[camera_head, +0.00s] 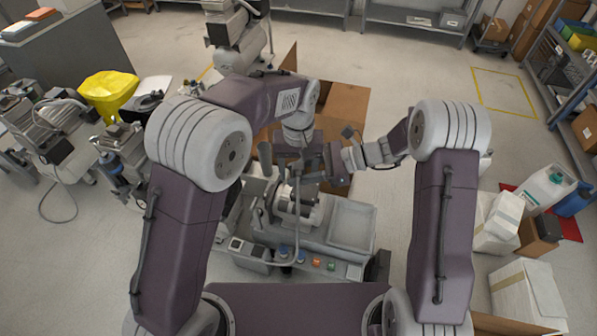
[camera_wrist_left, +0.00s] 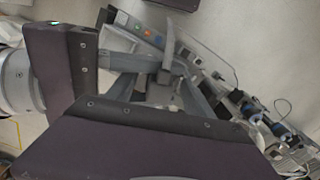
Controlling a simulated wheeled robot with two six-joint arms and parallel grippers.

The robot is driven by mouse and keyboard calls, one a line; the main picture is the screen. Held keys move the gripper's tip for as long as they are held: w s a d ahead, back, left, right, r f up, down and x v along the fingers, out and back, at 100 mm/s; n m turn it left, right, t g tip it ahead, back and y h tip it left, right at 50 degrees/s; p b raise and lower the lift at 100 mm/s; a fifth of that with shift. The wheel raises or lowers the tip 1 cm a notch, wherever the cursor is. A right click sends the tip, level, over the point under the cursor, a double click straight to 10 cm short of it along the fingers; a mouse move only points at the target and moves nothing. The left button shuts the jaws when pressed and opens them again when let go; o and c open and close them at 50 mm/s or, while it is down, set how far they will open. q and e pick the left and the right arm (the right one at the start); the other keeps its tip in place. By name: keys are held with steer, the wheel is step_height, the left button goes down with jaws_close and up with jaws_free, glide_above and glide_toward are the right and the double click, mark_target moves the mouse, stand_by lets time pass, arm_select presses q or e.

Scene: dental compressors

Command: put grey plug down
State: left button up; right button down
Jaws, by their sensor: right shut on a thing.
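My right gripper (camera_head: 318,165) comes in from the right above the compressor unit and is shut. In the left wrist view the right gripper (camera_wrist_left: 140,62) reaches in from the left, its fingers at a small light-grey piece that I take as the grey plug (camera_wrist_left: 168,58). In the head view the plug is hidden among the grippers. My left gripper (camera_head: 297,178) points down close beside the right one. In the left wrist view its fingers (camera_wrist_left: 165,92) look spread apart, with nothing clearly clamped between them. The compressor unit (camera_head: 310,245) stands below both grippers.
The unit has a control panel with coloured buttons (camera_head: 317,263) and an empty grey tray (camera_head: 351,224). An open cardboard box (camera_head: 345,103) stands behind it. Boxes and containers (camera_head: 500,220) stand right.

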mark_target(298, 165)
arm_select(q)
steer(key=shift+r, duration=0.1)
step_height(298, 165, up, 12)
steer(key=shift+f, duration=0.1)
steer(key=s+a+f+t, duration=0.1)
steer(key=s+a+f, duration=1.3)
steer(key=a+f, duration=0.3)
steer(key=shift+s+a, duration=0.15)
steer(key=shift+a, duration=0.3)
